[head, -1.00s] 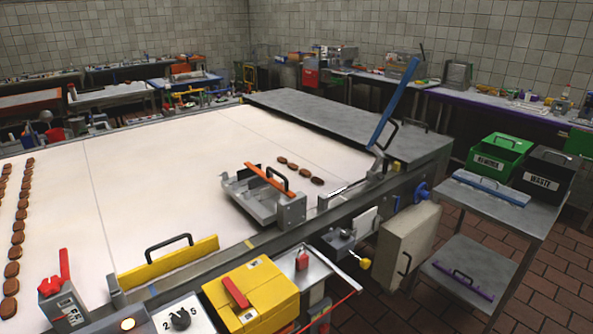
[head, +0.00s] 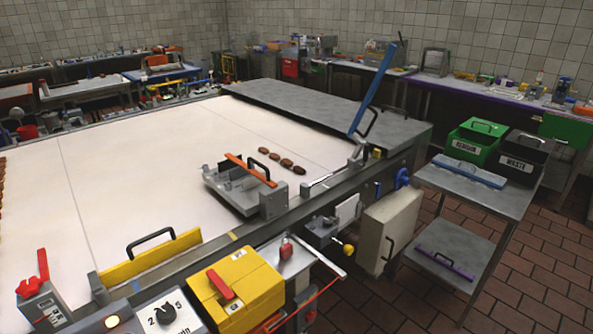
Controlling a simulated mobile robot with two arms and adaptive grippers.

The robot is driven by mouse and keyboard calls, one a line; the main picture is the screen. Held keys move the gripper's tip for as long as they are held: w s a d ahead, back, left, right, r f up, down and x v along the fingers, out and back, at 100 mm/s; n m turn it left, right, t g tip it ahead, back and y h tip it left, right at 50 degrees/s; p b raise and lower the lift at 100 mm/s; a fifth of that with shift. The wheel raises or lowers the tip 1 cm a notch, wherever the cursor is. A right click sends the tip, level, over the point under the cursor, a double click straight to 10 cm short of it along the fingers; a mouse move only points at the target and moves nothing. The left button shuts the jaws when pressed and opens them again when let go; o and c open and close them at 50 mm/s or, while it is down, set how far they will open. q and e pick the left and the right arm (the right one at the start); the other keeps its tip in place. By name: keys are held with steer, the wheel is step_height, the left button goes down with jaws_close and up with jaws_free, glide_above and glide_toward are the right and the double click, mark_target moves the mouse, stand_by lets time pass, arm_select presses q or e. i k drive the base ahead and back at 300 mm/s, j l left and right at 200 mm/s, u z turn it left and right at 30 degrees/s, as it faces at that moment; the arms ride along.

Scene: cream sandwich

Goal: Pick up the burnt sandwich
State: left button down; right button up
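A short row of several brown sandwiches (head: 287,163) lies on the white belt (head: 130,180), just behind the device with the orange bar (head: 250,170). More brown sandwiches (head: 2,185) show at the far left edge of the head view, mostly cut off. They are all small and dark brown; I cannot tell which one is burnt. Neither of my grippers is in view.
A green bin (head: 475,145) and a black bin labelled WASTE (head: 518,163) stand on a grey cart (head: 515,200) at the right. A yellow box (head: 237,290) and a dial panel (head: 165,315) are at the front edge. Tiled floor (head: 400,305) is open at lower right.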

mark_target(300, 170)
steer(key=i+l+u, duration=0.3)
steer(key=l, duration=0.35)
steer(key=i+l+u, duration=0.15)
steer(key=i+l, duration=0.15)
steer(key=i+l+u, duration=0.15)
steer(key=l, duration=0.25)
